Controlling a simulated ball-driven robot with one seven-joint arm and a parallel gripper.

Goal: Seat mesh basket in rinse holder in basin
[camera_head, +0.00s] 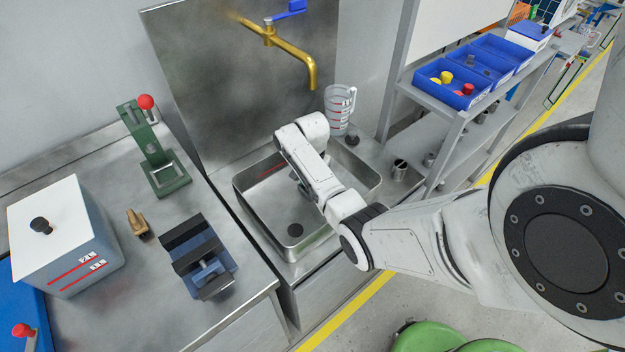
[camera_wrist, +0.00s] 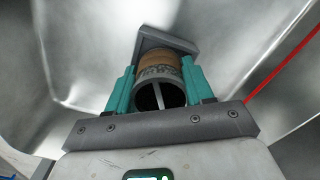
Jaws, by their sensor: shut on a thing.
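The mesh basket (camera_wrist: 158,72) is a short hollow cylinder with a brown band, a grey rim and a bar across its open end. My gripper (camera_wrist: 158,80) is shut on it, with a teal finger on each side. A dark grey angular bracket (camera_wrist: 178,40), which looks like the rinse holder, is right at the basket's far end. I cannot tell whether the basket is inside it or only against it. In the head view, my forearm reaches into the steel basin (camera_head: 262,205) and hides the gripper, basket and holder.
A brass tap (camera_head: 312,72) hangs over the basin's back. A clear measuring jug (camera_head: 338,105) and a small metal cup (camera_head: 399,169) stand at its right. The left counter holds a green press (camera_head: 160,160), a blue vise-like fixture (camera_head: 205,265) and a white-topped box (camera_head: 70,240).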

